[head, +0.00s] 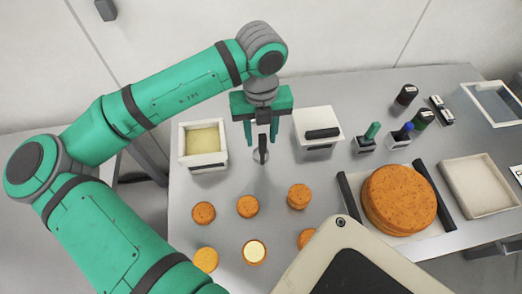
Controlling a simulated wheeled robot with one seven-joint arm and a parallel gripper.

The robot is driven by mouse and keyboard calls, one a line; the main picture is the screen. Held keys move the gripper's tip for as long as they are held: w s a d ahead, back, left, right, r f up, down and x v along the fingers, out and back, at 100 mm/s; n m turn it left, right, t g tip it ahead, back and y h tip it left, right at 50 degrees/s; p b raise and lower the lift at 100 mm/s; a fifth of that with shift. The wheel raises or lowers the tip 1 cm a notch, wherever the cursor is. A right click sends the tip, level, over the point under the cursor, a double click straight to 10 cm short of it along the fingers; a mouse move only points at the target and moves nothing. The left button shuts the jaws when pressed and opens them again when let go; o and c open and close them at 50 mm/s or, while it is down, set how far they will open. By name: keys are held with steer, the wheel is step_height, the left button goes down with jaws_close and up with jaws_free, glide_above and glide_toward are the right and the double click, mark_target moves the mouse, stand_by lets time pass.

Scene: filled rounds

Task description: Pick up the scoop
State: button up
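A small scoop (262,157) with a dark, narrow part and a greyish end lies on the grey table, just below my gripper. My gripper (262,138) points down over it, with its two green fingers apart and a visible gap between them. The fingertips are close to the scoop, on either side of its upper end; I cannot tell whether they touch it. Part of the scoop is hidden by the gripper or too small to make out.
A white tub (222,157) with pale yellow contents stands left of the gripper, and a white lidded box (308,117) right of it. Several orange rounds (248,207) stand in front, one pale-topped (254,251). A large round cake (399,199) and a shallow tray (480,211) are at right.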

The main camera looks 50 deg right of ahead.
steer(key=shift+d+f, duration=0.1)
steer(key=shift+f, duration=2.1)
jaws_close()
steer(key=shift+r, duration=0.1)
steer(key=shift+r, duration=0.6)
steer(key=s+a+r, duration=0.2)
steer(key=s+r, duration=0.4)
steer(key=s+a+r, duration=0.2)
steer(key=s+r, duration=0.3)
steer(key=s, duration=0.2)
steer(key=shift+s+a+r, duration=0.15)
steer(key=shift+a+r, duration=0.15)
steer(key=shift+r, duration=0.05)
